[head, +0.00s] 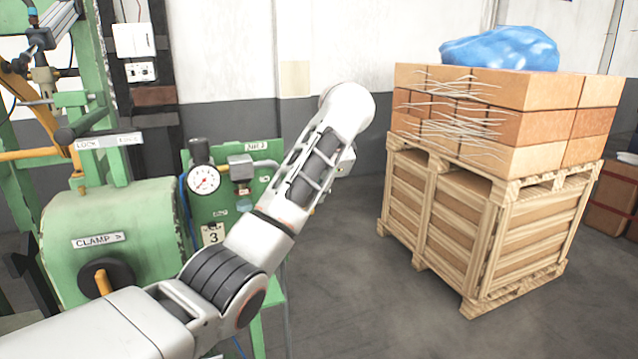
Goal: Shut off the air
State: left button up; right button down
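The air fittings sit on a green panel (207,213) left of centre. A round white pressure gauge (205,180) with a black knob above it is on the panel. A grey fitting with a small bowl (242,170) is to its right, under a small label. A tag marked 3 (213,234) hangs below. I cannot make out a shut-off valve handle; my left arm crosses in front of the panel's right part and hides it. Neither gripper can be made out.
A green machine (112,235) with a CLAMP label and a black knob with an orange handle (103,282) stands at left. A wooden crate (490,220) carrying brown boxes (540,90) and a blue bag (500,48) stands at right. Floor between is clear.

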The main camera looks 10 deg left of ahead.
pick_arm(q)
jog(key=v, duration=0.2)
jog(key=shift+s+d+r, duration=0.1)
jog(key=shift+r, duration=0.2)
jog(key=s+f+n+h, duration=0.2)
jog(key=s+f, duration=0.1)
jog(key=f, duration=1.6)
jog(key=s+f+n+h, duration=0.2)
jog(key=s+f, duration=0.1)
jog(key=f, duration=1.6)
jog(key=s+a+f+n+t+h, duration=0.1)
jog(key=s+a+f, duration=0.2)
jog(key=s+f, duration=0.6)
jog(key=s+a+f+n+t, duration=0.25)
jog(key=s+f, duration=0.45)
jog(key=s, duration=0.4)
jog(key=s+a+r+t, duration=0.1)
jog(key=s, duration=1.3)
jog(key=shift+a+h, duration=0.4)
